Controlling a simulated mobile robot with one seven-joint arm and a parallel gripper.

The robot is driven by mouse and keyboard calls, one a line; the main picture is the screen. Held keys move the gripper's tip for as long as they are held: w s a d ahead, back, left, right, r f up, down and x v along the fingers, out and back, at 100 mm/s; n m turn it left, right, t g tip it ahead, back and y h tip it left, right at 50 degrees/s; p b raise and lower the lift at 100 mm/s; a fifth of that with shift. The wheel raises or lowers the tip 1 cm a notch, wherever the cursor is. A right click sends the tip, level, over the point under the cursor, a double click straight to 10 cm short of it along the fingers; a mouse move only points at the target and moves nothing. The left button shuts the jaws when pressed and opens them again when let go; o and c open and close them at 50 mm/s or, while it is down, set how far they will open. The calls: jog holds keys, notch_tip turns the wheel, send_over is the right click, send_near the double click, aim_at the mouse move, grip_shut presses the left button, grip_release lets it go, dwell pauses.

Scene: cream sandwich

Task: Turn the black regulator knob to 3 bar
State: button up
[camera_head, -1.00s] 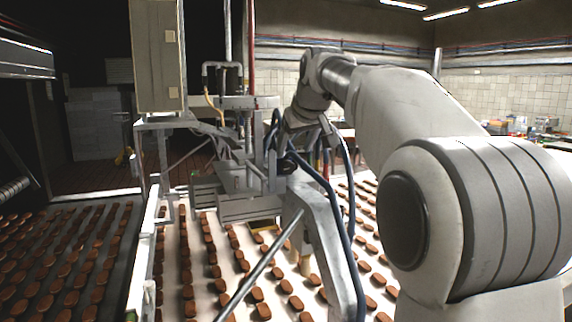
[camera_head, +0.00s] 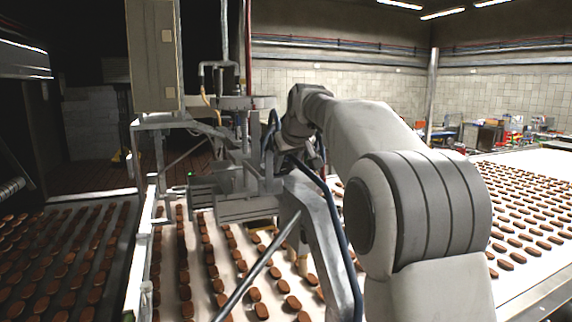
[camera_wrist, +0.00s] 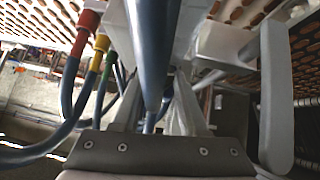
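I cannot make out the black regulator knob for certain in either view. In the head view, my wrist and the dark hoses cover the part of the machine (camera_head: 238,207) where a dark round part showed earlier. My gripper (camera_wrist: 158,108) reaches in among the hoses beside the machine. In the wrist view, a thick blue-grey hose (camera_wrist: 152,45) runs in front of the fingers and hides what lies between them. I cannot tell how far apart the fingertips are or whether they touch anything. No gauge reading is visible.
Red (camera_wrist: 83,32), yellow (camera_wrist: 101,46) and green fittings with hoses sit close on the left in the wrist view. A slanted grey beam (camera_head: 312,215) and a blue hose (camera_head: 338,235) stand near my arm. Conveyors (camera_head: 525,285) with rows of brown biscuits lie around.

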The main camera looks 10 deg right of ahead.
grip_shut()
jog(key=shift+d+r+p, duration=0.1)
jog(key=shift+p, duration=0.25)
jog(key=shift+d+m+y+p, duration=0.15)
jog(key=shift+m+y+p, duration=0.4)
jog(key=shift+y, duration=0.35)
jog(key=shift+d+m+g+y+p, duration=0.15)
jog(key=shift+m+g+y+p, duration=0.35)
jog(key=shift+y, duration=0.8)
jog(key=o, duration=0.6)
grip_release()
